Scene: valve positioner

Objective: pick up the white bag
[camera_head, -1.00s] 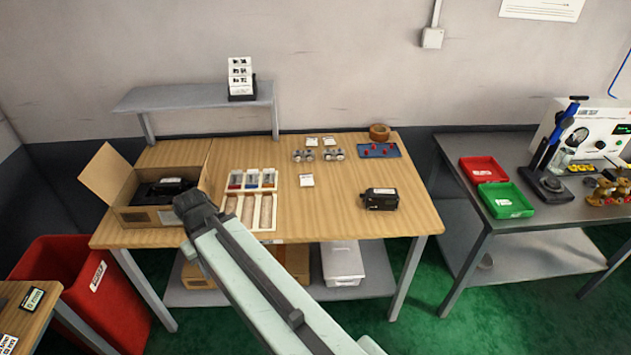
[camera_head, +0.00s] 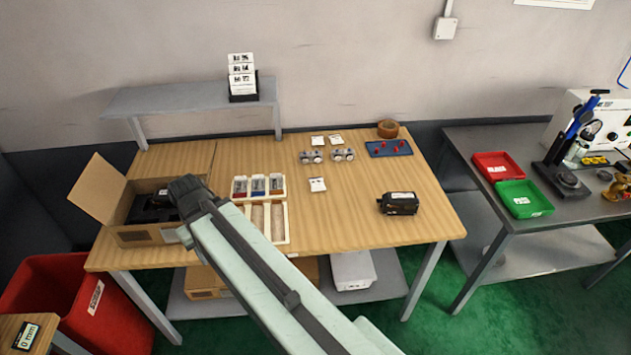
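A small white bag-like packet (camera_head: 317,185) with dark print lies flat on the wooden table (camera_head: 350,235), right of the wooden tray. Two similar small white packets, one on the left (camera_head: 318,140) and one on the right (camera_head: 335,139), lie further back behind metal fittings. I cannot tell for sure which of these is the task's white bag. My arm reaches in from the bottom, and its dark end (camera_head: 187,188) is over the open cardboard box, left of the packets and apart from them. My gripper's fingers cannot be made out.
The cardboard box (camera_head: 140,237) holds a black device. A sectioned wooden tray (camera_head: 287,222) stands beside my arm. A black device (camera_head: 398,204), a blue tray (camera_head: 389,148) and a tape roll (camera_head: 388,129) are on the right. The table's front right is clear.

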